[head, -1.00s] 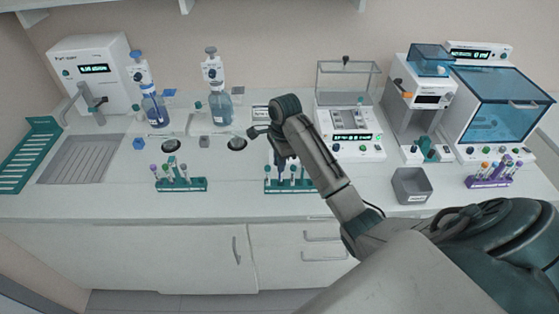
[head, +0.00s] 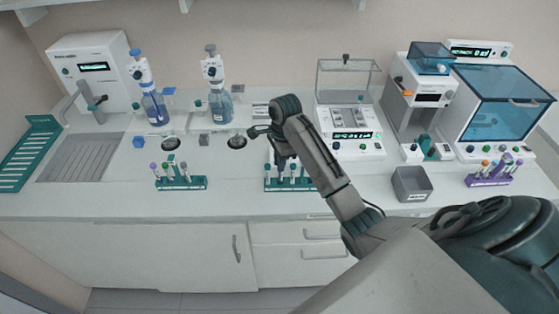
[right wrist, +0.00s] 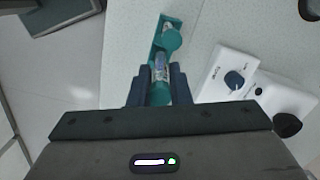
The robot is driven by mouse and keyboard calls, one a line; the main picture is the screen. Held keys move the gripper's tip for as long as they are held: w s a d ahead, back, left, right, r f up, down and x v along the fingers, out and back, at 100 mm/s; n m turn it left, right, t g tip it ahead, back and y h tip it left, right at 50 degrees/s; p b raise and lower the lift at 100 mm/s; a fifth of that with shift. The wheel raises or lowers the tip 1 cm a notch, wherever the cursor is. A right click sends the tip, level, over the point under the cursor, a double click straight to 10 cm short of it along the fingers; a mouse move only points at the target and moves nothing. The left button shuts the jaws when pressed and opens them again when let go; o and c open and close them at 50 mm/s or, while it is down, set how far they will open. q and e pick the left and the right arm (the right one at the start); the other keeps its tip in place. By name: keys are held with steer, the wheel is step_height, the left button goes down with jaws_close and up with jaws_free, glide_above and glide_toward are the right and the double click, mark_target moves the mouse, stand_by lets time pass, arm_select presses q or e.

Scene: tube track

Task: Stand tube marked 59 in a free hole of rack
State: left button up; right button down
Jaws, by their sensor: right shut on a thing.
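My right gripper (head: 281,168) points down over the middle green rack (head: 290,187) on the bench, which holds several tubes. In the right wrist view the gripper (right wrist: 154,85) is shut on a tube with a teal cap (right wrist: 160,94). A pale label shows on this tube, but I cannot read its number. Another teal cap (right wrist: 171,40) shows just beyond, at the green rack (right wrist: 158,24). The fingers and arm hide part of the rack, and I cannot tell whether the held tube's lower end is in a hole. My left gripper is not in view.
Another green rack with tubes (head: 181,184) stands to the left. A purple rack (head: 488,182) and a grey bin (head: 411,185) stand to the right. Bottles and lab machines line the back. The bench front between the two green racks is clear.

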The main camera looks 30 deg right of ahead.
steer(key=shift+f, duration=0.2)
steer(key=shift+f, duration=0.35)
steer(key=shift+f, duration=0.3)
stand_by(0.3)
steer(key=shift+f, duration=0.35)
steer(key=c, duration=1.3)
jaws_free()
steer(key=shift+o, duration=0.2)
